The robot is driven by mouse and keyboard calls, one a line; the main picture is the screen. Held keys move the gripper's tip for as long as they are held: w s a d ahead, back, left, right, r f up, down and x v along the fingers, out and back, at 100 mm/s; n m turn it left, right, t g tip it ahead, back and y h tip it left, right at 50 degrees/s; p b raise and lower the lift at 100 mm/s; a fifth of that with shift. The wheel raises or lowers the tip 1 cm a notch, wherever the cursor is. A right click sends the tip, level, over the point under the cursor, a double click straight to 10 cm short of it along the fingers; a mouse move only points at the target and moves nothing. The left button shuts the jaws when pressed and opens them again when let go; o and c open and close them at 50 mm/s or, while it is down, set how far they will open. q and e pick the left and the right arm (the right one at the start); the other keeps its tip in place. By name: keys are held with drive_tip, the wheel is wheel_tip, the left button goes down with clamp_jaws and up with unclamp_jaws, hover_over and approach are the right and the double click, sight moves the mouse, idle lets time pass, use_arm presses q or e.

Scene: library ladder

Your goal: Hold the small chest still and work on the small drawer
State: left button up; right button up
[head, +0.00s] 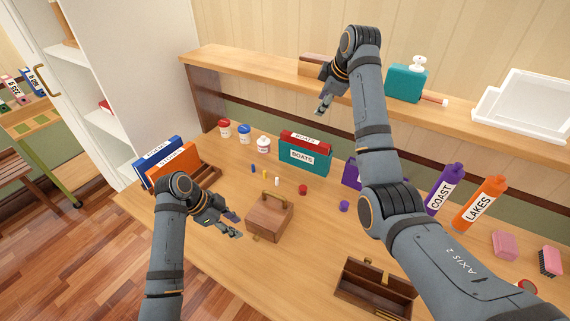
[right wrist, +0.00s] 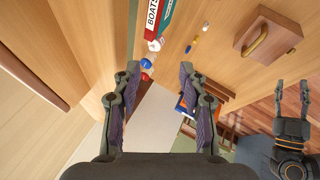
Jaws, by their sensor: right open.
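The small wooden chest (head: 268,222) sits on the desk with a brass handle on top. It also shows in the right wrist view (right wrist: 252,30). A small brass knob (head: 256,238) shows low on its near side, where the small drawer seems to be; I cannot tell how far the drawer is out. My left gripper (head: 236,224) is open beside the chest's left side, apart from it as far as I can see. It also shows in the right wrist view (right wrist: 292,97). My right gripper (head: 322,110) is open and empty, high near the shelf, far from the chest.
Binders (head: 304,156) labelled BOATS stand behind the chest, with small jars (head: 263,144) to their left. Blue and orange binders (head: 172,165) stand at the left. An open wooden box (head: 372,288) lies at the front right. A raised shelf (head: 260,65) runs along the back.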

drive_tip(key=s+a+f+g, duration=0.35)
drive_tip(key=a+f, duration=0.25)
drive_tip(key=f, duration=0.4)
drive_tip(key=g+h, duration=0.2)
drive_tip(key=g, duration=0.1)
hover_over(285, 198)
wheel_tip(285, 198, down, 8)
wheel_tip(285, 198, down, 11)
drive_tip(key=shift+r, duration=0.1)
clamp_jaws()
